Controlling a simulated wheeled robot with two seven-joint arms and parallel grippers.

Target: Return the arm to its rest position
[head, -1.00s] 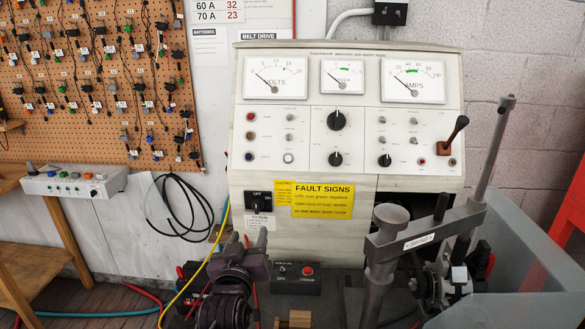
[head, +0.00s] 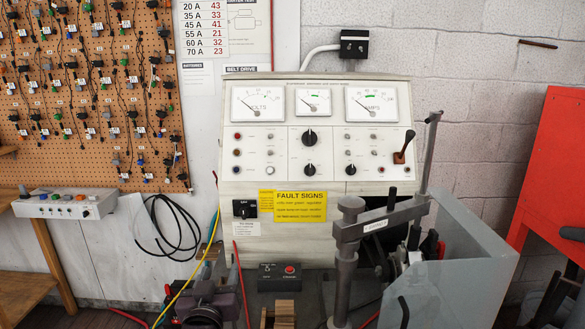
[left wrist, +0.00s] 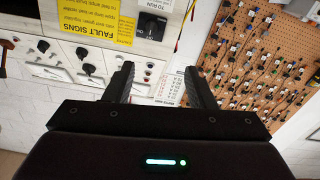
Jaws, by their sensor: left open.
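My left gripper (left wrist: 158,70) shows in the left wrist view. Its two black fingers stand apart with nothing between them. They point toward the wall, with the test bench's panel upside down at the left and the pegboard at the right. In the head view I cannot clearly make out the left gripper among the dark parts at the bottom. My right gripper is in neither view.
The test bench (head: 310,177) stands against the wall. A clamp post (head: 346,255) and a grey clear-sided guard (head: 455,275) rise at its right. A dark purple-grey fixture (head: 205,308) sits low at the front. A red frame (head: 555,165) stands far right.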

